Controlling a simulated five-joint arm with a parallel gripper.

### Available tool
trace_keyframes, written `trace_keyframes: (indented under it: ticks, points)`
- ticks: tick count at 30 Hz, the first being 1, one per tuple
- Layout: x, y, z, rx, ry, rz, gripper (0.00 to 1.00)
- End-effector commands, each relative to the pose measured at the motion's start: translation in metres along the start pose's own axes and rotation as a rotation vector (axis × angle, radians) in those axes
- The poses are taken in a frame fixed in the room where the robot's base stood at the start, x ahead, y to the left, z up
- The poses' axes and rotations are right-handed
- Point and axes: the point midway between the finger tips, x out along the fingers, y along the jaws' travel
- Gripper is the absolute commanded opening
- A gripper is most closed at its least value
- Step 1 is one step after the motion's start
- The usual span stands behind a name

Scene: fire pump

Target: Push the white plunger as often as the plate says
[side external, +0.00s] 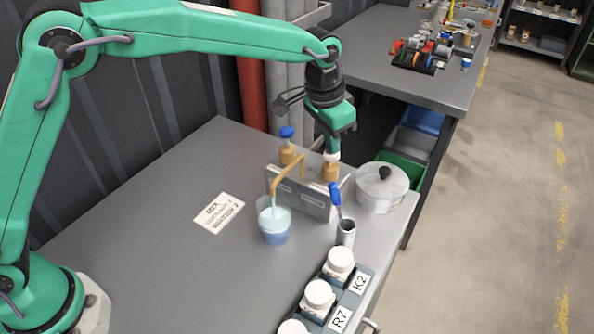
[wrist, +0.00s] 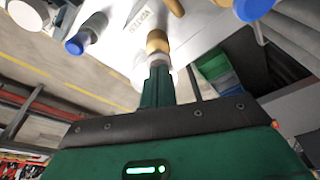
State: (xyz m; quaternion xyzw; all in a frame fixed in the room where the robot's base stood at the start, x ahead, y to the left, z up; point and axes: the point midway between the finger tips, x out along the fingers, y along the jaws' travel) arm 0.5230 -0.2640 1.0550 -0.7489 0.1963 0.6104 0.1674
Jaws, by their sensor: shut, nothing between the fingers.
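My gripper (side external: 333,148) is shut and points down onto the white plunger (side external: 331,157), at the right end of the grey pump box (side external: 312,199). Its fingertips appear to touch the plunger top; in the wrist view the fingers (wrist: 158,72) cover part of it. A brass collar (side external: 330,173) shows below the plunger. A blue-topped plunger (side external: 287,132) stands up at the left. A brass spout (side external: 285,175) hangs over a clear beaker (side external: 274,222) holding pale liquid above blue. The white plate (side external: 219,212) lies on the table; its small print is not clearly readable.
A blue-handled tool (side external: 336,195) stands in a grey holder (side external: 345,233) just in front of the pump. A lidded pot (side external: 382,188) stands at the right. A rack of white-capped jars (side external: 320,297) is at the front. The table's left is clear.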

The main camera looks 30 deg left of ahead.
Motion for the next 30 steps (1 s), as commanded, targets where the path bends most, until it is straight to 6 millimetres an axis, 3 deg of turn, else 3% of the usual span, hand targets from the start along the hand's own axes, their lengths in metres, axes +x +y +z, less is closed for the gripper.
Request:
trace_keyframes:
  ticks: [17,30]
  points:
    - [0.019,0.0,0.005,0.0,-0.005,0.0,0.0]
    - [0.012,0.0,0.003,0.0,-0.005,0.0,0.0]
